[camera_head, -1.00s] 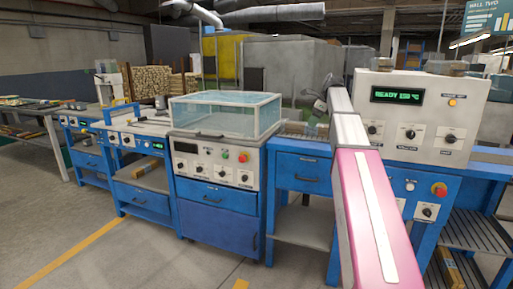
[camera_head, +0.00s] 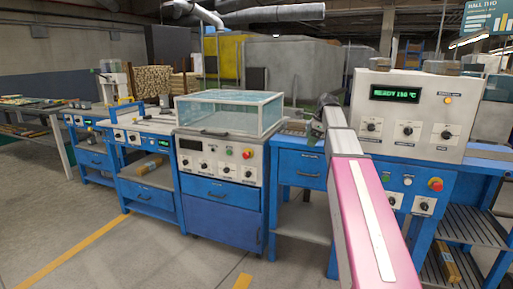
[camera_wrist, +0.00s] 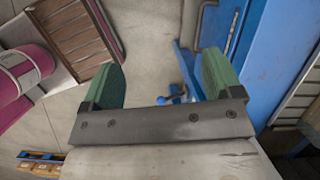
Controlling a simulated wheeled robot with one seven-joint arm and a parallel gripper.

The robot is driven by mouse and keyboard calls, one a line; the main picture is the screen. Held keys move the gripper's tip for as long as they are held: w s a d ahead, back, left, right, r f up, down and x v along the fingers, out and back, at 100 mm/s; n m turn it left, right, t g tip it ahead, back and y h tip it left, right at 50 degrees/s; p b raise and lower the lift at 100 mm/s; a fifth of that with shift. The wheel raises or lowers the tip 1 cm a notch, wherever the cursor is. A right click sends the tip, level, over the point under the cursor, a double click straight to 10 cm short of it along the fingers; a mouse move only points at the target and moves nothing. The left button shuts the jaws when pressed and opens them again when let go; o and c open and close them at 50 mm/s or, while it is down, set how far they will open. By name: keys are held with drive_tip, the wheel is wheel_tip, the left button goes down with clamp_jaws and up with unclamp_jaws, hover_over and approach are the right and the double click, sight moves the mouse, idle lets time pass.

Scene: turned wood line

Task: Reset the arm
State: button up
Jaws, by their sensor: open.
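My gripper (camera_wrist: 161,85) shows in the wrist view with its two green fingers wide apart and nothing between them. Bare floor and part of a blue bench lie beyond the fingers. In the head view my arm reaches forward at the right, in front of the blue bench. The far end of the arm is dark and small there, and the fingers cannot be made out clearly.
A control box (camera_head: 414,116) with a green display stands right of my arm. A machine with a clear cover (camera_head: 229,114) stands left of it. Blue benches (camera_head: 300,172) form a line. The floor (camera_head: 120,255) in front is clear.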

drive_tip(key=s+a+f+n+h, duration=0.15)
drive_tip(key=s+f+n, duration=0.35)
drive_tip(key=f, duration=0.6)
drive_tip(key=s+a+f+n, duration=0.2)
drive_tip(key=s+f+n, duration=0.3)
drive_tip(key=f, duration=0.6)
drive_tip(key=s+a+f+n+g+h, duration=0.1)
drive_tip(key=s+a+f+n+h, duration=0.1)
drive_tip(key=s+f+n, duration=0.7)
drive_tip(key=s+f, duration=0.7)
drive_tip(key=s, duration=0.2)
drive_tip(key=shift+f+n, duration=0.35)
drive_tip(key=shift+n, duration=0.05)
